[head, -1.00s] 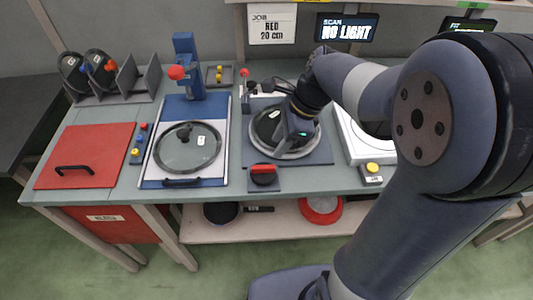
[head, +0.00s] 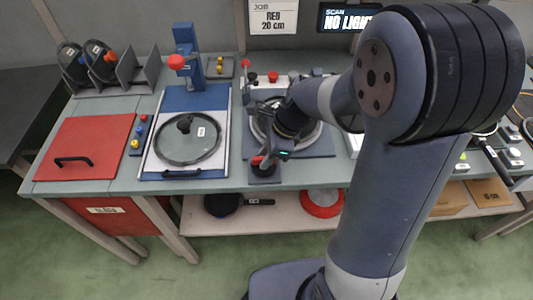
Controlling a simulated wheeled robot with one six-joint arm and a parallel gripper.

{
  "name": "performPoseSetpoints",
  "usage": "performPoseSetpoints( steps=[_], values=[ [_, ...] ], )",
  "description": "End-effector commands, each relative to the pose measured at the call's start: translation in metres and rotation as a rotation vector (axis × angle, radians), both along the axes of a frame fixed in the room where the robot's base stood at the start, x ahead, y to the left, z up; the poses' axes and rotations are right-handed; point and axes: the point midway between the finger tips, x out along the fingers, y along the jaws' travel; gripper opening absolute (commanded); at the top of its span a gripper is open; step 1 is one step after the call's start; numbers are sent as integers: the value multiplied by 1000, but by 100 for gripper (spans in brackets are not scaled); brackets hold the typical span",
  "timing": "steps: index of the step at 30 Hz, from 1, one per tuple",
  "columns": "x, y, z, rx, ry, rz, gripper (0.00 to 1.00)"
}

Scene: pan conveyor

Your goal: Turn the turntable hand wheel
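The turntable (head: 318,137) is a round pale-rimmed disc on a dark blue base, right of the blue tray. My arm covers much of it and whatever lies on its middle. The hand wheel, dark with a red part (head: 257,160), sits on a small block at the front left of the turntable base. My gripper (head: 265,163) is over the hand wheel, pointing down to the front left. It hides most of the wheel. I cannot tell whether its fingers touch the wheel or are closed.
A glass lid (head: 188,140) lies on the blue and white tray at left, beside a red panel (head: 84,148) with a black handle. A blue stand (head: 188,58) with a red knob and a lid rack (head: 117,76) stand behind. A red pan (head: 322,203) is on the lower shelf.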

Motion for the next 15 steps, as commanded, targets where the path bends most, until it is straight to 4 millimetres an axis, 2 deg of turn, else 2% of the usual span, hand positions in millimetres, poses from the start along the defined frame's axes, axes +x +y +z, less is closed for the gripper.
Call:
performPoseSetpoints(
  steps=[1, 10, 15],
  values=[
    [0, 0, 0, 0, 0, 0, 24],
    [0, 0, 0, 0, 0, 0, 0],
    [0, 0, 0, 0, 0, 1, 0]
  ],
)
